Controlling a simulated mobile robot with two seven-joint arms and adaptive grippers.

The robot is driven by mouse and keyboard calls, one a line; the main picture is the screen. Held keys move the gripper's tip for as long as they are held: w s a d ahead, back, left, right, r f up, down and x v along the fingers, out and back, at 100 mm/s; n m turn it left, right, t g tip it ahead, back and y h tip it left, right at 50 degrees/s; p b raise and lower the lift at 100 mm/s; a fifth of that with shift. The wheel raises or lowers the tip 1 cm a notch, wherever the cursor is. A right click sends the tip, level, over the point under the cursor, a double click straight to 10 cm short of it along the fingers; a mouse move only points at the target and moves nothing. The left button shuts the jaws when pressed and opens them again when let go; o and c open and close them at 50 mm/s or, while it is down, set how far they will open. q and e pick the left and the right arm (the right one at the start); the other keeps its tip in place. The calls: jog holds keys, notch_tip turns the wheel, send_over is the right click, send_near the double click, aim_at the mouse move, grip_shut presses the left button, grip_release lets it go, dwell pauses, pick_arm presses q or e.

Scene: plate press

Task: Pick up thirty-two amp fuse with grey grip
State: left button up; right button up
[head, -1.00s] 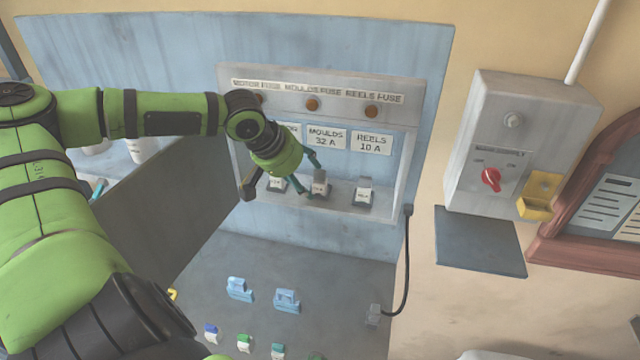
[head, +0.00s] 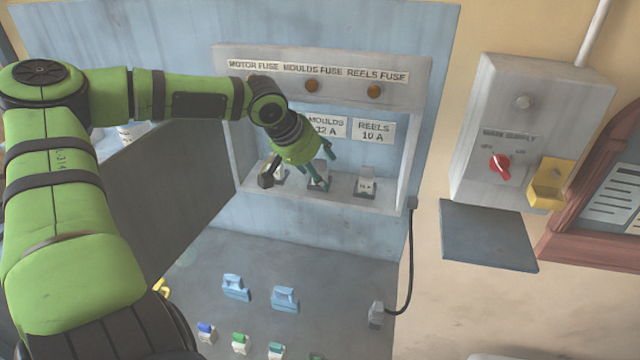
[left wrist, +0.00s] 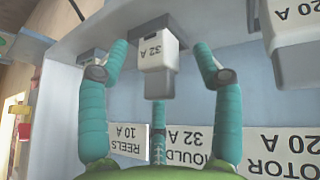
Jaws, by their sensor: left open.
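The thirty-two amp fuse (head: 318,182) is white with a grey grip. It stands in the middle slot of the fuse box, under the MOULDS 32 A label (head: 330,127). In the left wrist view the fuse (left wrist: 152,48) shows its "32 A" print and its grey grip (left wrist: 158,84) pointing toward my palm. My left gripper (head: 322,165) is open at this fuse. In the left wrist view its teal fingers stand on either side of the fuse, with gaps, and a third finger shows below. My right gripper is not in view.
Other fuses stand to the left (head: 278,172) and right (head: 366,184) in the fuse box (head: 412,150). Below lie blue blocks (head: 285,298) and several small coloured fuses (head: 240,342). A grey switch box (head: 530,110) and a dark shelf (head: 488,236) are on the right.

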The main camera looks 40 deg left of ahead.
pick_arm(q)
jog(key=c, duration=1.2)
jog(key=shift+s, duration=0.1)
